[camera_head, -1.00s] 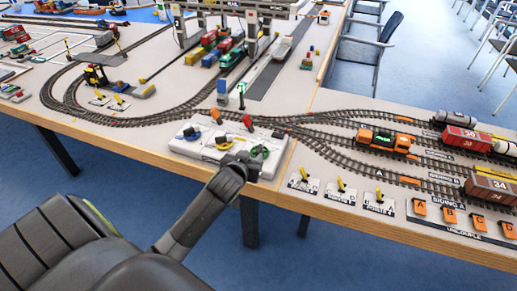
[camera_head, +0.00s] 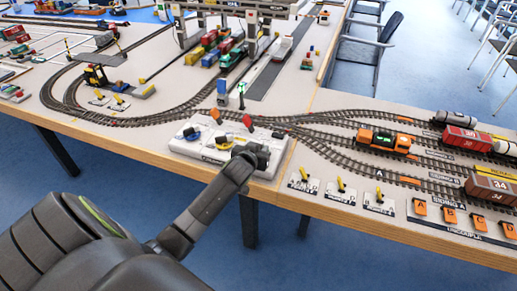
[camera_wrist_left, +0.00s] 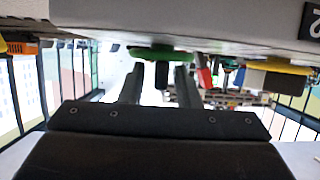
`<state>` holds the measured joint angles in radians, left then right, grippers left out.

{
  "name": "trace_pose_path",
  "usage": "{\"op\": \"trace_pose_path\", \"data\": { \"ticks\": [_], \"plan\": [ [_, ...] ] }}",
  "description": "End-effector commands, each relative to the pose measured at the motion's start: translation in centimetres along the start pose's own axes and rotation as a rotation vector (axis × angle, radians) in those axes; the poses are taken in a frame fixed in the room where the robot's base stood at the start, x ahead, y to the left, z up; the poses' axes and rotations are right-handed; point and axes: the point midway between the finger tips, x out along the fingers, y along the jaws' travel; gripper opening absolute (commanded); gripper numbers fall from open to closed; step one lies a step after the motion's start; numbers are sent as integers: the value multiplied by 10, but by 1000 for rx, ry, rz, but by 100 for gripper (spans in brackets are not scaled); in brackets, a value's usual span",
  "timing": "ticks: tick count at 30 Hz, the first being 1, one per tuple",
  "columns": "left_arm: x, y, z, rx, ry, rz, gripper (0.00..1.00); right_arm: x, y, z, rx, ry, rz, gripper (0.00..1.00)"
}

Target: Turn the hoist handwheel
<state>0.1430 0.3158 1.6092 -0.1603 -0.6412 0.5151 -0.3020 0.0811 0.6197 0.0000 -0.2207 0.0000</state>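A white control panel (camera_head: 205,153) at the table's front edge carries several small handwheels. A blue wheel (camera_head: 191,133) and a yellow wheel (camera_head: 222,142) show in the head view; their labels are too small to read. My left gripper (camera_head: 262,153) covers the panel's right end and hides the green wheel there. In the left wrist view, the green wheel (camera_wrist_left: 150,52) has a black knob (camera_wrist_left: 162,75) between the two fingers of my left gripper (camera_wrist_left: 158,84). Gaps show on both sides of the knob, so the gripper is open. My right gripper is out of view.
Curved model tracks (camera_head: 320,150) run behind and right. Yellow point levers (camera_head: 341,185) stand right of the panel. A gantry crane (camera_head: 250,35) stands at the back over coloured containers.

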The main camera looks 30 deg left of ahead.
Motion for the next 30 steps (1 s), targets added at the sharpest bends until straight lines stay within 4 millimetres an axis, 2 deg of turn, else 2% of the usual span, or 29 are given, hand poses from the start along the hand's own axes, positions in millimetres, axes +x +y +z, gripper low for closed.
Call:
{"op": "trace_pose_path", "data": {
  "ticks": [1, 6, 20, 30],
  "plan": [
    [0, 0, 0, 0, 0, 0, 22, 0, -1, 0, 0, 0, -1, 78],
    [0, 0, 0, 0, 0, 0, 0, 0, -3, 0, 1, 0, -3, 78],
    [0, 2, 1, -23, 0, -49, 0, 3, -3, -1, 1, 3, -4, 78],
    [2, 6, 2, -109, 1, -252, 0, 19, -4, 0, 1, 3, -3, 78]
  ]
}}
